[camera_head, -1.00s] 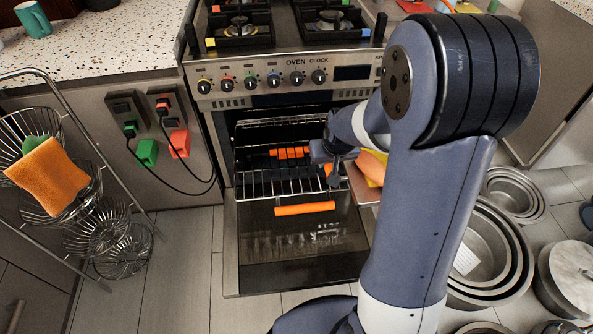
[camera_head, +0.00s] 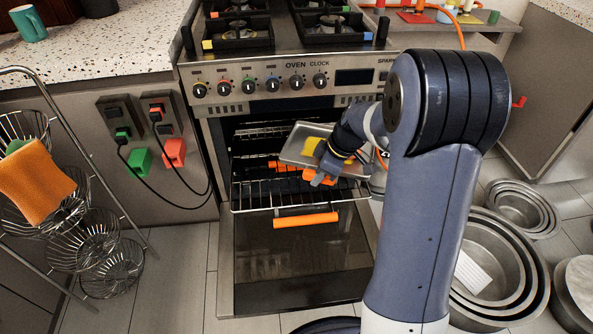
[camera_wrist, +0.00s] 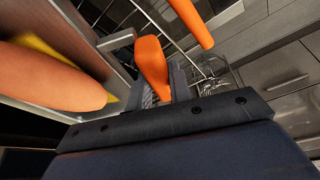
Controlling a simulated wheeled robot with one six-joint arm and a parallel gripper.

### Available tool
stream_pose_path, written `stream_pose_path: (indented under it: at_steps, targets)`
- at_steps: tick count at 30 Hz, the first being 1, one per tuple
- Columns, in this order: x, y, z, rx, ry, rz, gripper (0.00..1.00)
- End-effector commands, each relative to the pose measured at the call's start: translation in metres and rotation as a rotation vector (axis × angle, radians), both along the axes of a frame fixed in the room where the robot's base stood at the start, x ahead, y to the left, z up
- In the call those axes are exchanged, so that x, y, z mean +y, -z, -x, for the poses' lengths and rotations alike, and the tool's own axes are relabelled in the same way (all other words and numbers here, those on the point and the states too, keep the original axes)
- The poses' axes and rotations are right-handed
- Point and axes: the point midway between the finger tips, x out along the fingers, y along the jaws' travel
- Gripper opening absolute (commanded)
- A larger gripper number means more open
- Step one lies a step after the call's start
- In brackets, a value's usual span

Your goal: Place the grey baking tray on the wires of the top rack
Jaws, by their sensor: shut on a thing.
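The grey baking tray (camera_head: 297,151) is tilted in front of the open oven, above the pulled-out wire rack (camera_head: 252,193). My gripper (camera_head: 321,176) is shut on the tray's near orange handle. In the wrist view, the handle (camera_wrist: 152,65) sits between the fingers of my gripper (camera_wrist: 158,88), and the tray's wall (camera_wrist: 85,50) is at upper left. An orange rounded thing (camera_wrist: 50,75) with yellow behind it shows against the tray; I cannot tell what it is. More wires (camera_head: 262,131) show higher inside the oven. My arm hides the tray's right part.
The oven door (camera_head: 290,270) hangs open below the rack. An orange bar (camera_head: 306,220) is at the rack's front. A wire basket stand (camera_head: 85,240) is at left. Nested grey pans (camera_head: 500,265) lie on the floor at right. Burners (camera_head: 240,30) are above the oven.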

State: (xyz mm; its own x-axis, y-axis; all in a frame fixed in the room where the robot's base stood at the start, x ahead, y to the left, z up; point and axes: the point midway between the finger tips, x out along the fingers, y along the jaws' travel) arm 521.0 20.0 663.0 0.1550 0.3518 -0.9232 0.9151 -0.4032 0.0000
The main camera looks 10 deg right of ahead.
Motion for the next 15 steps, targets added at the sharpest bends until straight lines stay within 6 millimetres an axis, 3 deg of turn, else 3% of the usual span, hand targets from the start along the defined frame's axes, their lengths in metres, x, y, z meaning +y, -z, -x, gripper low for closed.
stream_pose_path:
  at_steps: [6, 10, 15]
  targets:
    - [0.008, -0.009, -0.007, -0.004, -0.306, 0.002, 0.0]
    - [0.009, -0.01, -0.007, -0.004, -0.396, 0.003, 0.0]
    - [0.01, 0.016, -0.006, 0.001, -0.424, 0.002, 0.0]
